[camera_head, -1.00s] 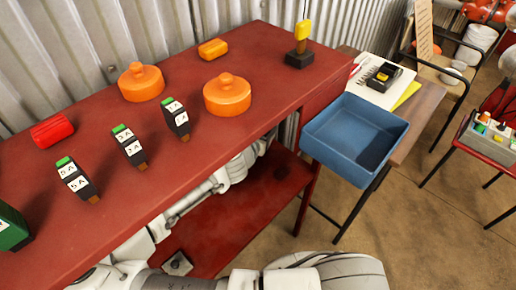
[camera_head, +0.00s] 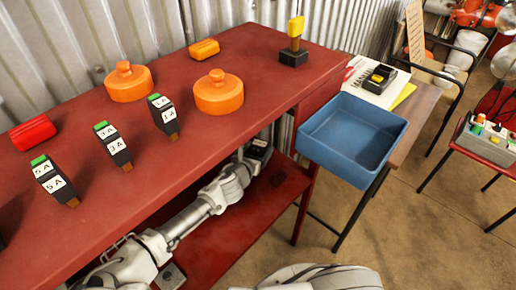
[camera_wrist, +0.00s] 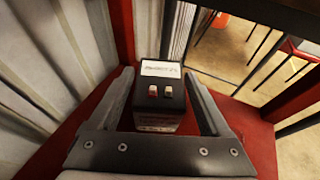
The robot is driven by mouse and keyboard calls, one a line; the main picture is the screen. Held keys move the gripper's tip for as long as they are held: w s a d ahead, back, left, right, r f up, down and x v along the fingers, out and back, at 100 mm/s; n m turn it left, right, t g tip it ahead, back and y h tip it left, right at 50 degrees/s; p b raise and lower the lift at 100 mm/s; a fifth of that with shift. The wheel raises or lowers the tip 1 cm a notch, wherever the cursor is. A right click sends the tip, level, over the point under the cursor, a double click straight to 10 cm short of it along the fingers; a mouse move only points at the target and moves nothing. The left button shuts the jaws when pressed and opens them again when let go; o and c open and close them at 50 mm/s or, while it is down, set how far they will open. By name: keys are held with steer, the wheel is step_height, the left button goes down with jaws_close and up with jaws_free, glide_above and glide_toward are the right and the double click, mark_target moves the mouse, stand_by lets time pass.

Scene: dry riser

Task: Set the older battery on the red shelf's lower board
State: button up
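A black box-shaped battery (camera_wrist: 160,105) with a white label and two small terminals shows in the wrist view. My gripper (camera_wrist: 160,85) has one finger on each side of it, close against its sides. In the head view my gripper (camera_head: 245,165) is under the red shelf's top, towards the back, with the battery (camera_head: 259,147) at its end. The lower board (camera_head: 215,235) is red and lies below my arm. I cannot tell whether the battery touches the board. The label is too small to read for age.
The top board (camera_head: 150,190) holds orange lidded pots (camera_head: 218,95), labelled fuses (camera_head: 113,148) and a yellow-handled switch (camera_head: 294,45). A red leg (camera_head: 305,195) and a blue tray (camera_head: 352,140) stand to the right.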

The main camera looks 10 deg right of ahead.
steer(key=shift+o, duration=0.7)
steer(key=shift+r, duration=0.25)
steer(key=p+v, duration=0.4)
steer(key=v, duration=0.8)
steer(key=shift+f, duration=0.1)
steer(key=shift+s, duration=0.1)
